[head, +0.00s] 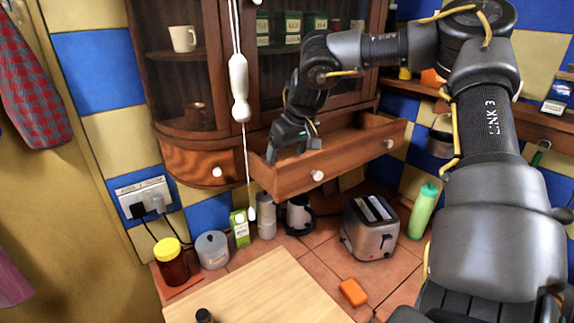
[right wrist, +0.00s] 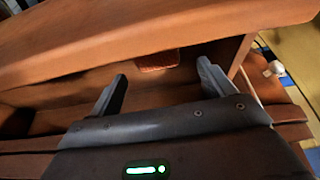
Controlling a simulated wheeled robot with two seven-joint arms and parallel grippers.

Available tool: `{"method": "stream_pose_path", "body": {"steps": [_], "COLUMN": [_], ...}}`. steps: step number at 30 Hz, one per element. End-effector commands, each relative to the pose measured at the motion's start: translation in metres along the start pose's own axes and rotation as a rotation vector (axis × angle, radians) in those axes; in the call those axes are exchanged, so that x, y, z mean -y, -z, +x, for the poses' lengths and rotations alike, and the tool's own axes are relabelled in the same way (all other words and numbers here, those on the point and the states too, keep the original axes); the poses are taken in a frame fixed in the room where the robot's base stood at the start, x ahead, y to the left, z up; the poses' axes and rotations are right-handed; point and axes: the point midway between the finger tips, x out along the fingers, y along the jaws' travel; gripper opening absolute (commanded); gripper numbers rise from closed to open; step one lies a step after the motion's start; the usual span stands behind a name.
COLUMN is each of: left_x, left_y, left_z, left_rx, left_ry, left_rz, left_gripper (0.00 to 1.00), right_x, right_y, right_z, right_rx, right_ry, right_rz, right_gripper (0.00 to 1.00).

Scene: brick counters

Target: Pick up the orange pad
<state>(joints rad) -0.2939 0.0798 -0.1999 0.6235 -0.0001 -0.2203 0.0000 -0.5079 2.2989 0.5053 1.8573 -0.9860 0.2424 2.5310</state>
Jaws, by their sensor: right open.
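My right gripper (head: 290,146) reaches into the open wooden drawer (head: 335,162) under the cabinet. In the right wrist view the gripper (right wrist: 161,72) is open, with nothing between its fingers. A small reddish-orange textured pad (right wrist: 158,60) lies inside the drawer, beyond the fingertips and roughly between them, not touching them as far as I can see. It is partly cut off by the drawer wall above it. In the head view the drawer front and gripper hide it. A separate bright orange block (head: 353,291) lies on the tiled counter. My left gripper is not in view.
The drawer's walls close in around the right gripper. A hanging cord with a white pull (head: 239,88) is left of it. Below stand a toaster (head: 370,228), a green bottle (head: 423,210), a carton (head: 240,228) and a jar (head: 171,262). A wooden board (head: 260,295) is bare in the middle.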

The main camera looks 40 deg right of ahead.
Motion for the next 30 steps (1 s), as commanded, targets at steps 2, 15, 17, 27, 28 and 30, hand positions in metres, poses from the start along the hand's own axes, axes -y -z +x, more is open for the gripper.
{"method": "stream_pose_path", "body": {"steps": [2, 15, 17, 27, 28, 30], "left_x": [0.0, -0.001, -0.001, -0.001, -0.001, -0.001], "left_y": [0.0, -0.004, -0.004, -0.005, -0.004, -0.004], "left_z": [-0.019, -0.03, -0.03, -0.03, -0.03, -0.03], "left_rx": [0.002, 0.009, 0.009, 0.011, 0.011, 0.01], "left_ry": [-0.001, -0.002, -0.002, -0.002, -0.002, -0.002], "left_rz": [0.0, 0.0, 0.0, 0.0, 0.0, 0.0], "left_gripper": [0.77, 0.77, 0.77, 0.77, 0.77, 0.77], "right_x": [-0.001, -0.001, -0.001, -0.001, -0.002, -0.002], "right_y": [0.001, 0.0, 0.0, -0.001, -0.001, -0.001], "right_z": [0.005, 0.037, 0.037, 0.037, 0.037, 0.037], "right_rx": [0.008, 0.0, 0.0, 0.001, 0.001, 0.001], "right_ry": [0.0, 0.0, 0.0, -0.001, -0.001, -0.001], "right_rz": [0.001, 0.001, 0.001, 0.001, 0.001, 0.001], "right_gripper": [0.82, 0.82, 0.82, 0.4, 0.36, 0.34]}}
